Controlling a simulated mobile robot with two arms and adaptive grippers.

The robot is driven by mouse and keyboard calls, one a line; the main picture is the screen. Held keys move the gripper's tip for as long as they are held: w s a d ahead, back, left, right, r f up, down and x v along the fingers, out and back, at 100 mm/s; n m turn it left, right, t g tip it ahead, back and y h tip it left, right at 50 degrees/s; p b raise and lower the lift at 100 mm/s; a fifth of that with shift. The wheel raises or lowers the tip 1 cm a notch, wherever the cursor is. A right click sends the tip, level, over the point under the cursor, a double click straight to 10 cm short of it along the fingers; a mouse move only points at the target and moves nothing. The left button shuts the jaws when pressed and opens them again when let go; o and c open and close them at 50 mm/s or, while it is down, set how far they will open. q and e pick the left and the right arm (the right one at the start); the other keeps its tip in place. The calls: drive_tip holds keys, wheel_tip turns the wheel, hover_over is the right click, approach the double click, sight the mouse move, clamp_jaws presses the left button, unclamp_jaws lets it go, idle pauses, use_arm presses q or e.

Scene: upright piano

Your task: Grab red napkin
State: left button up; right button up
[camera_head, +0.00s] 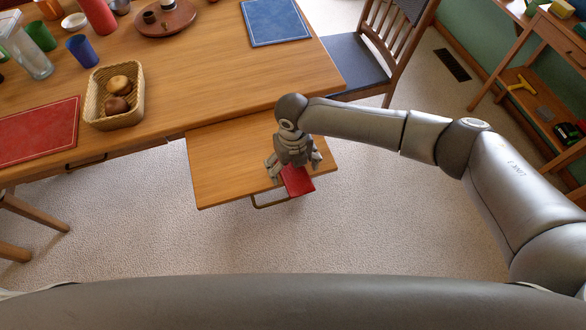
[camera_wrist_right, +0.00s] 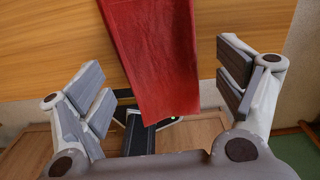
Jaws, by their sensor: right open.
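The red napkin (camera_head: 299,183) lies near the front right corner of a pulled-out wooden board or drawer (camera_head: 225,165) at the table's front. My right gripper (camera_head: 295,171) is directly above it, pointing down, and hides part of it. In the right wrist view the red napkin (camera_wrist_right: 158,60) runs from the top edge down between the two spread fingers of my right gripper (camera_wrist_right: 164,80). Gaps show on both sides of the cloth, so the gripper is open and not holding it. My left gripper is not in view.
The wooden table (camera_head: 200,75) holds a wicker basket (camera_head: 114,95) with round food, a red mat (camera_head: 40,130), a blue mat (camera_head: 275,20), a round tray (camera_head: 165,18) and several cups. A chair (camera_head: 365,60) stands right of the table. Carpet (camera_head: 150,230) in front is clear.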

drive_tip(key=shift+c, duration=0.4)
drive_tip(key=c, duration=0.7)
drive_tip(key=shift+o, duration=0.2)
drive_tip(key=shift+r, duration=0.15)
